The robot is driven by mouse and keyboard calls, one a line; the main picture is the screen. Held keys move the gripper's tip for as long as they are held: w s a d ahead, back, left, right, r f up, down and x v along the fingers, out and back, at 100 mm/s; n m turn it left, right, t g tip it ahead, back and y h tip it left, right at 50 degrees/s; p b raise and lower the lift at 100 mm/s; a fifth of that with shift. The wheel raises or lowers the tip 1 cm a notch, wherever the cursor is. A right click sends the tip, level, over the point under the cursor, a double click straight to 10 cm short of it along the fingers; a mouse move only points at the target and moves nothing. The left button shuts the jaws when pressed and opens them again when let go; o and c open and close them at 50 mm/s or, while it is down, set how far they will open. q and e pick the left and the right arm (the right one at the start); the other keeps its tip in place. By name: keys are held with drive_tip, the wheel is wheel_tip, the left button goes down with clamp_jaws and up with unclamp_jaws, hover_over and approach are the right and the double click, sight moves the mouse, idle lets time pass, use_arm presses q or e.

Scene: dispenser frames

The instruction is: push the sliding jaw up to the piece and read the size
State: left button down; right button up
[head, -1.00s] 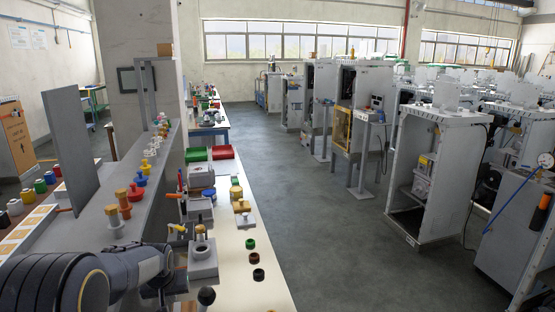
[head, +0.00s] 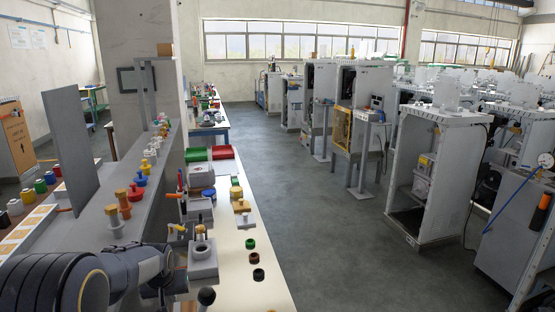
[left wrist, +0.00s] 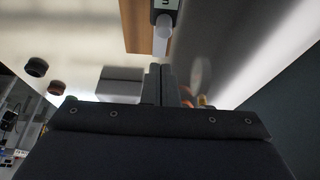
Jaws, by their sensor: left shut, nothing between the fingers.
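In the left wrist view a dark device with a pale display (left wrist: 167,5) sits on a wooden block (left wrist: 137,25) at the top edge. A rounded grey part (left wrist: 163,40) sticks out below it towards my fingers. The display is cut off, so I cannot read a size. I cannot tell which part is the sliding jaw, and I cannot make out the piece. My left gripper (left wrist: 161,72) is shut and empty, its fingertips just below the grey part. In the head view my left arm covers much of the near bench. My right gripper is not in view.
A grey block with a round hole (head: 203,262) stands on the pale bench, with dark and green rings (head: 254,258) to its right. A black ball knob (head: 206,296) is at the near edge. A grey upright panel (head: 70,150) stands at left. The aisle floor is clear.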

use_arm(q)
drive_tip(key=shift+f, duration=0.15)
drive_tip(key=shift+f+b, duration=1.2)
drive_tip(key=shift+f, duration=0.2)
drive_tip(key=shift+s+d, duration=0.15)
drive_tip(key=shift+s, duration=0.45)
drive_tip(key=shift+s+d, duration=0.15)
drive_tip(key=shift+s, duration=0.4)
drive_tip(key=shift+s+f, duration=0.1)
idle(0.6)
drive_tip(key=shift+w+a, duration=0.1)
drive_tip(key=shift+w, duration=0.45)
drive_tip(key=shift+r, duration=0.2)
